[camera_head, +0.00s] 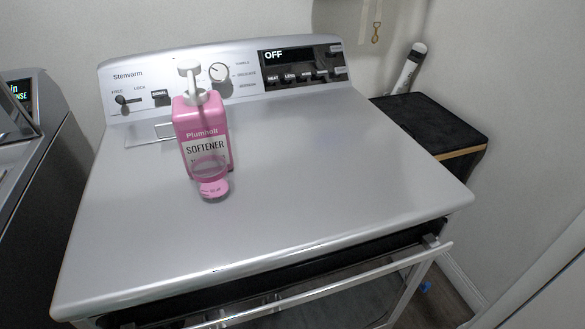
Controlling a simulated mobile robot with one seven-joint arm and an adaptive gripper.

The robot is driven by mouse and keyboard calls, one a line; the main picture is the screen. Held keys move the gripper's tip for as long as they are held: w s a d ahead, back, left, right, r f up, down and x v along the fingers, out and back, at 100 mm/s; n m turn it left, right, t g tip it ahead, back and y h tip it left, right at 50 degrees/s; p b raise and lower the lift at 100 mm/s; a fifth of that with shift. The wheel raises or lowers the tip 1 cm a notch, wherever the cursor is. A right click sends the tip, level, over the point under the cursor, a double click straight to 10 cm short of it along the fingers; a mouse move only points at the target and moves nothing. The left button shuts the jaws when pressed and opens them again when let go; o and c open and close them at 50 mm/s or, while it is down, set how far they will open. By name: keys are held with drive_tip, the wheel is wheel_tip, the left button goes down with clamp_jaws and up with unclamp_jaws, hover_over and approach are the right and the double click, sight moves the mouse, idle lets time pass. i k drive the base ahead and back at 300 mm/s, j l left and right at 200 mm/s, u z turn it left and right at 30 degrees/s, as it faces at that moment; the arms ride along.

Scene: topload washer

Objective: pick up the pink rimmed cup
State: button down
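The pink rimmed cup (212,187) stands upright on the top of the washer (330,190), left of its middle. It looks small and see-through, with a pink rim and a pink lower part. The pink softener bottle (186,128) with a white pump stands directly behind it. The cup overlaps the lower part of the bottle's label in this view, and I cannot tell whether the two touch. My gripper is not in view.
The washer's control panel (134,82) rises along the back, with a display reading OFF. The top right of the cup is bare. A dark appliance (50,185) stands at the left. A black-topped stand (432,118) and a white cylindrical item (409,68) are at the right.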

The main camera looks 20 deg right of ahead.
sight(210, 173)
drive_tip(key=u, duration=1.25)
drive_tip(key=z, duration=1.3)
drive_tip(key=k+j+z, duration=0.15)
drive_tip(key=j+z, duration=0.2)
drive_tip(key=k+j+z, duration=0.15)
drive_tip(key=z, duration=0.2)
drive_tip(key=k+j+z, duration=0.2)
drive_tip(key=z, duration=0.15)
drive_tip(key=j+z, duration=0.1)
drive_tip(key=j, duration=0.15)
